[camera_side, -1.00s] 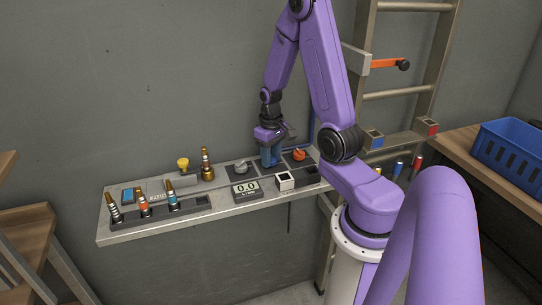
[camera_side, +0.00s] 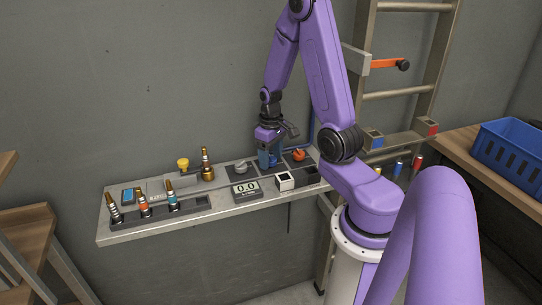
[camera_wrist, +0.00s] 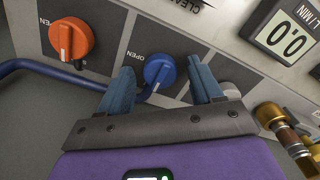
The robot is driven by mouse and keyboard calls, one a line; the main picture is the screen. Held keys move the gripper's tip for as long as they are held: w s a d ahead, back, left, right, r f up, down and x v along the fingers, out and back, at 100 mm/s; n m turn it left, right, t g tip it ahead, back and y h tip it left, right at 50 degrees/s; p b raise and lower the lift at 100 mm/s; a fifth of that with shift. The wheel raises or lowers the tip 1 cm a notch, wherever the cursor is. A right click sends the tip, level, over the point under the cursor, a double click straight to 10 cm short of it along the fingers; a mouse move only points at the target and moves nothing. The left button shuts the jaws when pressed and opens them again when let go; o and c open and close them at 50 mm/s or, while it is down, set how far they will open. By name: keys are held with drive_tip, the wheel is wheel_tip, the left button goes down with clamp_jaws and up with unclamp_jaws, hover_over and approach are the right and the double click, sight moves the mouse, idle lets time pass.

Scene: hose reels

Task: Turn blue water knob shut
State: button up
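The blue water knob (camera_wrist: 160,70) sits on the grey panel in the wrist view. Its pointer slants toward the lower left, and an "OPEN" label is printed at its upper left. My gripper (camera_wrist: 161,76) is open, with one blue finger on each side of the knob. Gaps show between the fingers and the knob; I cannot tell how far down the fingertips reach along it. In the side view my gripper (camera_side: 268,162) is low over the right half of the shelf panel, where the fingers mostly hide the blue knob.
An orange knob (camera_wrist: 71,39) is to the left of the blue one. A grey knob (camera_side: 241,167) is on the other side. A flow display (camera_wrist: 286,34) reads 0.0. A blue pipe (camera_wrist: 45,70) runs beside the panel. Brass fittings (camera_side: 207,165) stand further left on the shelf.

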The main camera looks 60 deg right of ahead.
sight(271, 157)
wheel_tip(271, 157, up, 17)
drive_tip(key=shift+r, duration=0.2)
idle(0.7)
drive_tip(key=s+a+f+n, duration=0.2)
drive_tip(key=a+n, duration=0.5)
drive_tip(key=a, duration=0.9)
drive_tip(key=s+a+f+n, duration=0.3)
drive_tip(key=s+a+n, duration=0.4)
drive_tip(key=s, duration=0.7)
drive_tip(key=shift+a+n, duration=0.3)
drive_tip(key=shift+a, duration=0.7)
